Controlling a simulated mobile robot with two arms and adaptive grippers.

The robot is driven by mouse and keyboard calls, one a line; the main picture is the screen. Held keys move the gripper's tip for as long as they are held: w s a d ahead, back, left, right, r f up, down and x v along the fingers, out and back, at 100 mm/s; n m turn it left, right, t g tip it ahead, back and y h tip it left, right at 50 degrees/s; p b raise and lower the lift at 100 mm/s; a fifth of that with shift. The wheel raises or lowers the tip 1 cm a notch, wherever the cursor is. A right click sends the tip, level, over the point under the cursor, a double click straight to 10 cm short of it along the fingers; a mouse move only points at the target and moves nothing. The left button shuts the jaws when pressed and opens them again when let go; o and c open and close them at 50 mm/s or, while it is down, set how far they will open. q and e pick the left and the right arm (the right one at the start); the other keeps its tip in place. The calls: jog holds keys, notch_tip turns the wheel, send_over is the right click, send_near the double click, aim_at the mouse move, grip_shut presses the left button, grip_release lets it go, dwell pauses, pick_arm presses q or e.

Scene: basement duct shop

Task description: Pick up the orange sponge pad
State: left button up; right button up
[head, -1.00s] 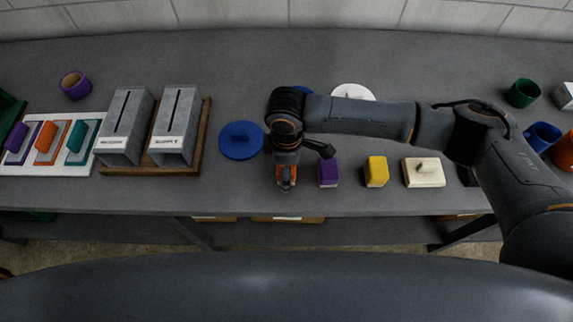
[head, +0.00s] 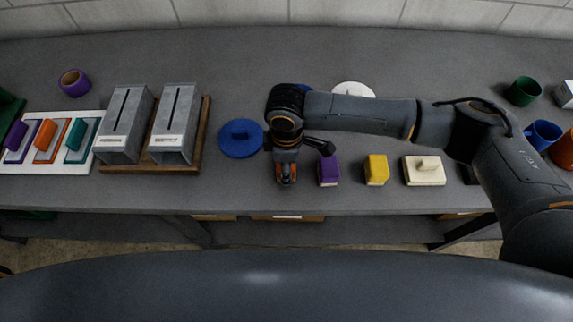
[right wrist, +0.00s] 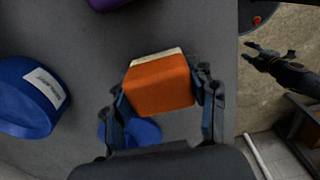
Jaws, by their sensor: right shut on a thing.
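The orange sponge pad (right wrist: 158,88), an orange block with a cream layer along one edge, is between the two fingers of my right gripper (right wrist: 163,96) in the right wrist view. In the head view my right gripper (head: 285,184) is near the table's front edge, pointing down, with a little of the orange showing between the fingers. I cannot tell how far the pad is above the table. My left gripper (right wrist: 250,51) shows small at the upper right of the right wrist view, over the floor, its fingers apart and empty. It is outside the head view.
A purple block (head: 328,171) stands close right of my right gripper, then a yellow block (head: 376,170) and a cream block (head: 424,171). A blue lid (head: 240,140) lies to the left. Two grey metal ducts (head: 175,125) stand on a wooden base, beside a white tray (head: 55,167).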

jog(key=shift+r, duration=0.4)
jog(key=s+a+r+b, duration=0.1)
jog(key=s+r+b, duration=0.2)
jog(key=s+r, duration=0.8)
jog(key=s, duration=0.3)
jog(key=shift+r, duration=0.3)
jog(key=shift+a, duration=0.1)
